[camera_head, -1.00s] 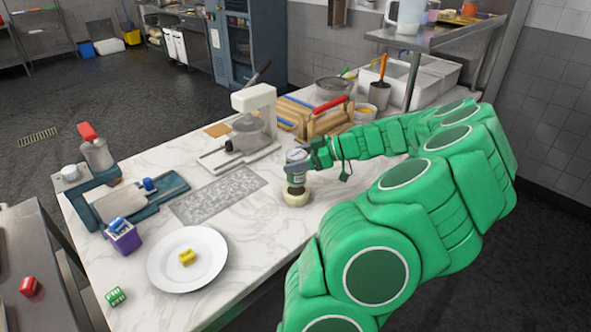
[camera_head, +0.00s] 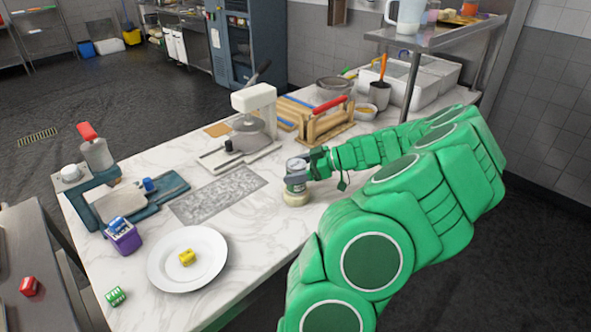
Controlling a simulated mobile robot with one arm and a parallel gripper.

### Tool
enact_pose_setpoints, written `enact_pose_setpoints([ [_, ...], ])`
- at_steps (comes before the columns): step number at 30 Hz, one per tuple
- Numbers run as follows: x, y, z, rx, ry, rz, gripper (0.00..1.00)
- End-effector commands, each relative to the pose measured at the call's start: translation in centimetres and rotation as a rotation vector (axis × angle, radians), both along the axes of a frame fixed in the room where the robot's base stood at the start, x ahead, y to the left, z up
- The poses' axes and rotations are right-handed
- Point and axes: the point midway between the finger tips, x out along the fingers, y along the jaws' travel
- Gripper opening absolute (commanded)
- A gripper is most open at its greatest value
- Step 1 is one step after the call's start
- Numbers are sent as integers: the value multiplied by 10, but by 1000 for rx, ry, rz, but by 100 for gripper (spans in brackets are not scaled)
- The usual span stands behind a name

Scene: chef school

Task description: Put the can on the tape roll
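The can (camera_head: 297,172) is a small cylinder with a pale top and a dark green side, right of centre on the marble table. My gripper (camera_head: 305,170) reaches it from the right and is closed around it. The can is upright. The cream tape roll (camera_head: 295,198) lies flat on the table directly under the can. The can's lower end is at the roll's top and covers its hole; I cannot tell whether it rests on it. My fingers partly hide the can's right side.
A white plate (camera_head: 162,268) with a yellow block (camera_head: 187,257) is at the front left, near a purple cup (camera_head: 124,240). The grey textured mat (camera_head: 218,196) left of the roll is bare.

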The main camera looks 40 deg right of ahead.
Motion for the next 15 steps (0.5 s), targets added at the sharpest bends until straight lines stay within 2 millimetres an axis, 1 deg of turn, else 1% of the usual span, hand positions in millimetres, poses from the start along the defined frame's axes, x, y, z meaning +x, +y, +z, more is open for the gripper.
enact_pose_setpoints([
  [1, 0, 0, 0, 0, 0, 0, 85],
  [2, 0, 0, 0, 0, 0, 0, 90],
  [3, 0, 0, 0, 0, 0, 0, 92],
  [11, 0, 0, 0, 0, 0, 0, 92],
  [15, -3, -2, 4, -2, 0, -1, 92],
])
